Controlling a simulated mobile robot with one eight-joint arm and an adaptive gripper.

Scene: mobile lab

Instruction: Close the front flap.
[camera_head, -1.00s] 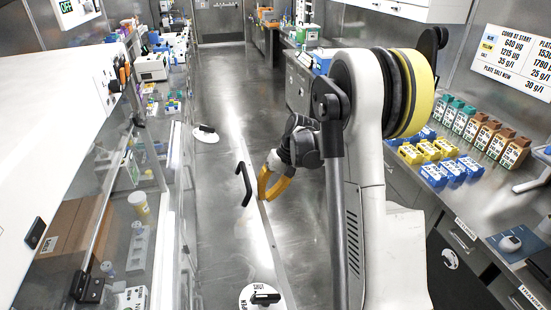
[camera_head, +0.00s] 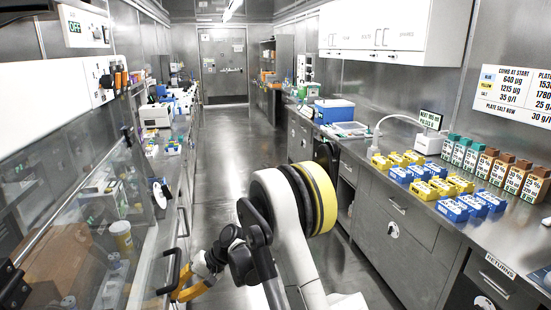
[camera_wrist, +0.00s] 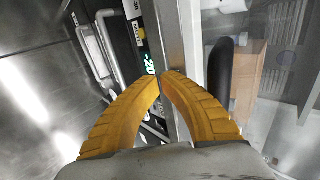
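The front flap (camera_head: 150,235) is a steel panel along the front of the glass-fronted cabinet at left. My gripper (camera_head: 182,284) has yellow fingers and is beside the handle in the head view. In the wrist view, the fingertips (camera_wrist: 160,77) meet with nothing visible between them. A black bar (camera_wrist: 220,68), apparently the handle, stands just right of the right finger, outside the grip.
The cabinet's clear glass (camera_head: 75,215) shows a cardboard box and labware inside. The aisle floor (camera_head: 232,135) is clear. The right counter (camera_head: 385,175) holds several blue, yellow, green and brown boxes.

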